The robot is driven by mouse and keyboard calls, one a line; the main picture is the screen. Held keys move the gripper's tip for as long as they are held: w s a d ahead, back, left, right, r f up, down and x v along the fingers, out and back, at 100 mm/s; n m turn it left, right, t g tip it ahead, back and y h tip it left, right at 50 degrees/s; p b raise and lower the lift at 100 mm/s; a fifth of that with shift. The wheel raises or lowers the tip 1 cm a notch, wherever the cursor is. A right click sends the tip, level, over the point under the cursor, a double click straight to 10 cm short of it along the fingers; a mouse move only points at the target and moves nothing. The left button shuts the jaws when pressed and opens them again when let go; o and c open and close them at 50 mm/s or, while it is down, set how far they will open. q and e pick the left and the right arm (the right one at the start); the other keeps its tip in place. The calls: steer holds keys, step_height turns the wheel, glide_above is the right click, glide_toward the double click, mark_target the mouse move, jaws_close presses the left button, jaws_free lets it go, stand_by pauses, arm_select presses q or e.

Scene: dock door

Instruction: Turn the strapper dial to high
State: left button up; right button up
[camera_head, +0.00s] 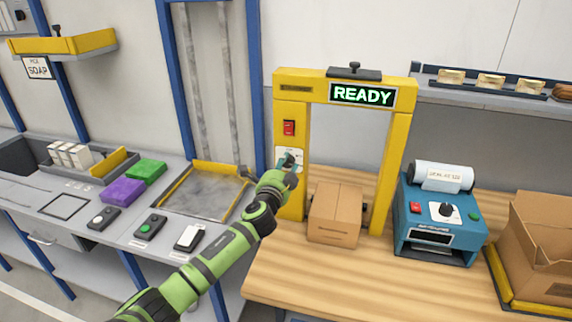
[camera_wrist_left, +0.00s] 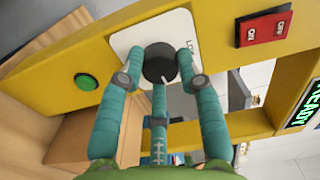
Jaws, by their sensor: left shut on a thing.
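The yellow strapper (camera_head: 291,82) stands on the wooden bench as an arch, and its screen (camera_head: 362,95) reads READY. Its dial (camera_wrist_left: 158,62) is a round black knob on a white plate (camera_wrist_left: 178,24) in the left wrist view. My left gripper (camera_head: 289,160) is at the strapper's left post, with its teal fingers shut around the dial. A white mark on the dial's edge faces the lower finger. Partly covered lettering shows beside the dial; I cannot tell which setting it points to. In the head view the gripper hides the dial. My right gripper is not in view.
A red switch (camera_head: 289,128) is above the dial, and a green button (camera_wrist_left: 86,82) is on the same post. A cardboard box (camera_head: 335,212) sits under the arch. A blue label printer (camera_head: 440,222) and an open carton (camera_head: 545,235) stand to the right.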

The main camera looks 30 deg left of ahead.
arm_select(q)
steer(key=m+p, duration=0.1)
steer(key=m, duration=0.2)
steer(key=shift+a+f+m, duration=0.1)
steer(key=shift+a+m, duration=0.05)
steer(key=shift+m, duration=0.15)
steer(key=shift+m+p, duration=0.5)
steer(key=shift+m, duration=1.3)
steer(key=shift+r, duration=0.2)
steer(key=o, duration=1.1)
steer(key=shift+o, duration=0.2)
steer(key=shift+a, duration=0.1)
steer(key=shift+s+d+f, duration=0.1)
steer(key=shift+s+d, duration=0.1)
steer(key=shift+s, duration=0.1)
steer(key=v, duration=1.1)
steer(key=shift+s, duration=0.25)
